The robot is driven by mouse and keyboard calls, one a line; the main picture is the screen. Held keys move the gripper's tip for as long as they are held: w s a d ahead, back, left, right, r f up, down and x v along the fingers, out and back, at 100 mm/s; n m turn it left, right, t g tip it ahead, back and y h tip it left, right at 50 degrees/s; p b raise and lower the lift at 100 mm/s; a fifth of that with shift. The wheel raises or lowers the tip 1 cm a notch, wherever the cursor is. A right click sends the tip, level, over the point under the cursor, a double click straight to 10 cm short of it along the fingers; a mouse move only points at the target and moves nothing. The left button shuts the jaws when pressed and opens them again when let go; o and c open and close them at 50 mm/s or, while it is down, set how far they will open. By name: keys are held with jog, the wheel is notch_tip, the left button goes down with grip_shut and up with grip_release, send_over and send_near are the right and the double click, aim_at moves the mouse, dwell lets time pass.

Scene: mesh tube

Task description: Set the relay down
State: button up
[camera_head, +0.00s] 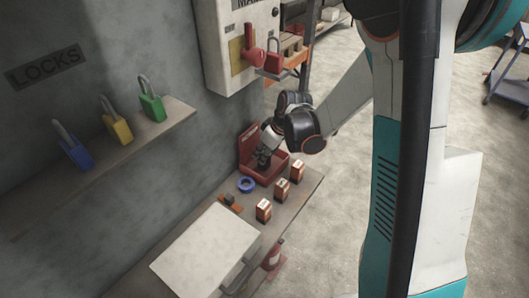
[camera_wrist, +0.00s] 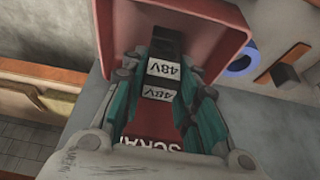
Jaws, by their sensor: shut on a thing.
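My gripper (camera_wrist: 158,95) is shut on a dark relay (camera_wrist: 161,68) with white labels reading 48V. One label shows between the fingertips and another just below; I cannot tell whether both belong to the same relay. The teal fingers reach into or just over a red scrap bin (camera_wrist: 216,22), whose wall surrounds them at the top and right. Part of the word SCRAP shows on red below the fingers. In the head view, my gripper (camera_head: 264,158) is at the red bin (camera_head: 260,176) on the bench; contact between relay and bin floor is hidden.
A blue ring (camera_head: 246,184) and a dark block on an orange piece (camera_head: 231,203) lie left of the bin. Padlocks (camera_head: 117,128) stand on a wall shelf.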

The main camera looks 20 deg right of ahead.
jog(key=shift+f, duration=0.2)
jog(key=o, duration=1.1)
jog(key=shift+r, duration=0.1)
jog(key=shift+r, duration=0.1)
jog(key=p+v, duration=0.4)
jog(key=v, duration=0.8)
jog(key=shift+a, duration=0.1)
